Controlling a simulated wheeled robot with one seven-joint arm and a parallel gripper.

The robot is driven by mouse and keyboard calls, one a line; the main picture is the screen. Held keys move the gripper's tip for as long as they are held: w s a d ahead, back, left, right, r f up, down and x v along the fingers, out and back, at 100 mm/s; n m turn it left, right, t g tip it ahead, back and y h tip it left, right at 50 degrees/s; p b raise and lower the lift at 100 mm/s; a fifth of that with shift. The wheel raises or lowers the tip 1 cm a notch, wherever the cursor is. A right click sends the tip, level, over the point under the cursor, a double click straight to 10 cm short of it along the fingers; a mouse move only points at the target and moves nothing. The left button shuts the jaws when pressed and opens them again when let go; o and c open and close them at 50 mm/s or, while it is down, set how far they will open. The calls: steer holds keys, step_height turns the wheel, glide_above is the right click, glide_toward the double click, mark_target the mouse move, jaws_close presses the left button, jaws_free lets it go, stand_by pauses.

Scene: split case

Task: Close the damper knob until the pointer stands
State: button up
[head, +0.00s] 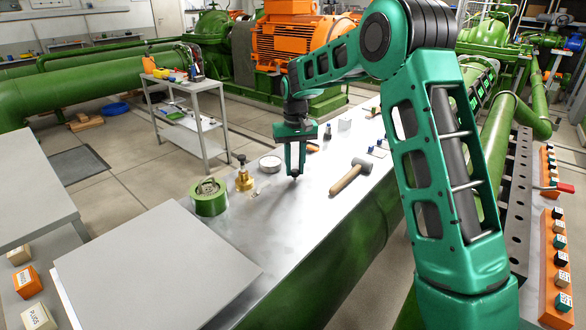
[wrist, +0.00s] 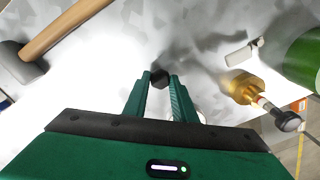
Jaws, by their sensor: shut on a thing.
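My gripper (head: 295,172) points down over the metal bench top, and it also shows in the wrist view (wrist: 160,82). Its fingertips are shut on a small dark hexagonal piece (wrist: 159,79); I cannot tell whether this piece is loose or touches the bench. A brass fitting (head: 244,181) with a dark knob (head: 241,158) stands to the left of my gripper, apart from it. In the wrist view the brass fitting (wrist: 243,88) and its dark knob (wrist: 287,120) are at the right. I cannot make out a pointer or which part is the damper knob.
A green round container (head: 209,199) stands left of the brass fitting. A round pale dish (head: 270,163) is behind it. A wooden-handled mallet (head: 351,176) lies right of my gripper. A grey plate (head: 155,262) covers the near left. The bench between mallet and plate is mostly clear.

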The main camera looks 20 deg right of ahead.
mark_target(295, 170)
steer(key=o, duration=1)
steer(key=shift+o, duration=0.2)
step_height(295, 170, up, 11)
steer(key=shift+f, duration=0.15)
